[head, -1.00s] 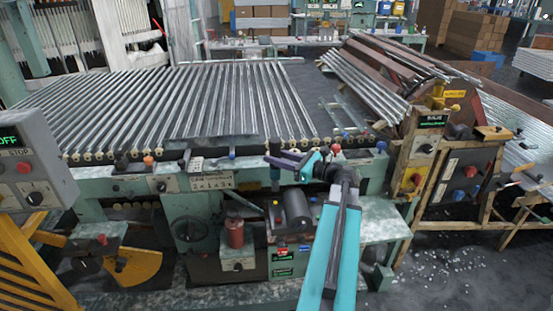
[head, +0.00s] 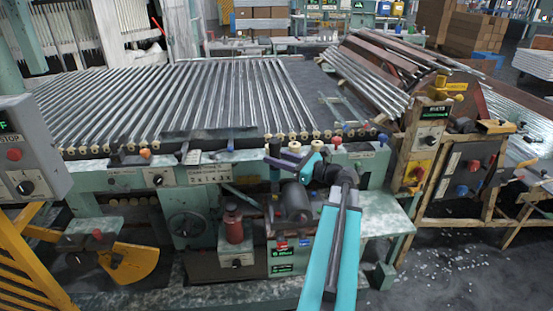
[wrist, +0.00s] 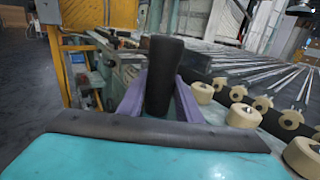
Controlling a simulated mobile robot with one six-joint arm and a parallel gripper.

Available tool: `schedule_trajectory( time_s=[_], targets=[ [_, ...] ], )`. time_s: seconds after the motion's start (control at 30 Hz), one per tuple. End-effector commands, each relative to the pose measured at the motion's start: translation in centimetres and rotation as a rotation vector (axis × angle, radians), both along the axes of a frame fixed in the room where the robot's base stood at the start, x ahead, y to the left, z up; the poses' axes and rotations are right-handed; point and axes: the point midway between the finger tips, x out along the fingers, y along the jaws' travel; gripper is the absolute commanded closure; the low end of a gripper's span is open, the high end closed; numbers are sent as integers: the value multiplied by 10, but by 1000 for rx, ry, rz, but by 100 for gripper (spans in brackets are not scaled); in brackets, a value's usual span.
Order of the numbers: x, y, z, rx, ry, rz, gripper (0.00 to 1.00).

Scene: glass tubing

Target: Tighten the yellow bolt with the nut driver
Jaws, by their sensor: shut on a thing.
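My gripper (head: 277,161) is at the front edge of the roller machine, near the middle of the head view. Its purple fingers are closed around a dark, upright handle, which I take to be the nut driver (wrist: 163,75). In the wrist view the handle stands between the two purple fingers (wrist: 160,97). In the head view the handle (head: 275,148) is small and dark. The driver's lower end is hard to make out against the machine. I cannot pick out the yellow bolt with certainty in either view.
The roller bed (head: 200,100) lies behind the gripper, with cream roller ends (wrist: 243,115) close on the right in the wrist view. A red canister (head: 234,228) and a dark motor (head: 296,203) sit below. A yellow-and-green control post (head: 425,150) stands to the right.

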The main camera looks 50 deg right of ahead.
Motion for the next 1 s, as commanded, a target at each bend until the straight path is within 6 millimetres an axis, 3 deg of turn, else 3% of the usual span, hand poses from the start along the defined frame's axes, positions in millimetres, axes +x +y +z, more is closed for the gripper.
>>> schedule_trajectory(
  time_s=[0.5,1.0],
  targets=[
    [-1,-1,-20,1,-4,-1,100],
    [-1,-1,-21,1,-4,-2,100]
  ],
)
